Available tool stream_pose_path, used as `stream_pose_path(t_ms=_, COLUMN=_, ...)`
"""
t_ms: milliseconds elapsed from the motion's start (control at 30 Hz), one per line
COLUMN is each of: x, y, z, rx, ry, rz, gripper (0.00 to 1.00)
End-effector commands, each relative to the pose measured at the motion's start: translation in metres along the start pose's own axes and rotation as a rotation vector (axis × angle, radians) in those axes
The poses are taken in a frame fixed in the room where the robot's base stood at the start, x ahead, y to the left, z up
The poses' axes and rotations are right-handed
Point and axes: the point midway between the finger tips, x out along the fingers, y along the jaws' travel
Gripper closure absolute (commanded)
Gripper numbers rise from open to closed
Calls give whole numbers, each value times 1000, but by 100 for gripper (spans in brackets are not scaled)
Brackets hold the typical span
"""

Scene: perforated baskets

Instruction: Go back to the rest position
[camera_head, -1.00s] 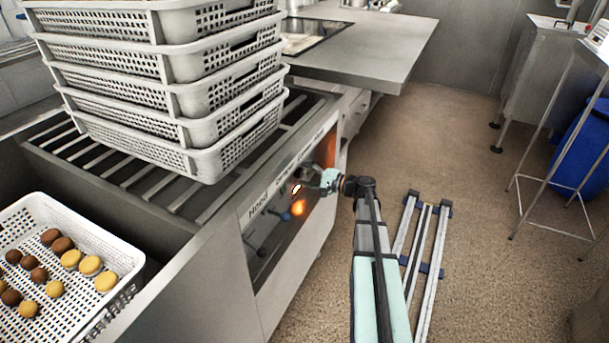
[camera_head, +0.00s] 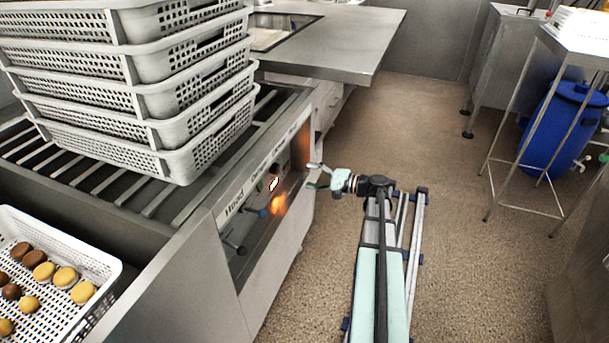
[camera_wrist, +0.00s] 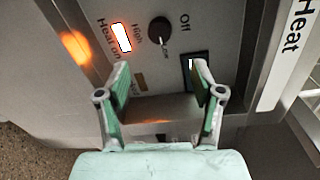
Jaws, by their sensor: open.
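My gripper (camera_head: 314,176) is open and empty, in front of the control panel (camera_head: 263,203) of the metal counter, with a gap between it and the panel. In the wrist view the two green-padded fingers of my gripper (camera_wrist: 160,80) stand apart. Beyond them is the panel with a black knob (camera_wrist: 159,30) between "Off", "Low" and "High" marks. A lit white indicator (camera_wrist: 121,37) by the words "Heat on" glows, and a dark switch (camera_wrist: 194,66) is partly hidden behind the right finger.
A stack of white perforated baskets (camera_head: 150,128) stands on the slatted counter. Another white basket (camera_head: 98,258) holding brown and yellow round pieces is at lower left. A metal table (camera_head: 355,35) juts out behind. A blue barrel (camera_head: 560,130) stands at right. The floor (camera_head: 440,150) between is open.

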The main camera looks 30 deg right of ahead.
Motion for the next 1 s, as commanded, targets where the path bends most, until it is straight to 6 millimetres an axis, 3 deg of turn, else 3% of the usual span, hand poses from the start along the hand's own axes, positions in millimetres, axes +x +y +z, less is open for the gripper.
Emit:
stream_pose_path(t_ms=467, x=-1, y=0, z=1, rx=0, ry=-3, rz=2, gripper=33)
stream_pose_path(t_ms=633, x=-3, y=23, z=8, rx=-16, ry=-20, rz=106, gripper=33)
stream_pose_path(t_ms=667, x=-5, y=31, z=12, rx=-21, ry=-24, rz=143, gripper=33)
stream_pose_path(t_ms=767, x=-11, y=81, z=33, rx=-16, ry=-54, rz=303, gripper=33)
stream_pose_path(t_ms=1000, x=-10, y=223, z=122, rx=22, ry=-226, rz=705, gripper=33)
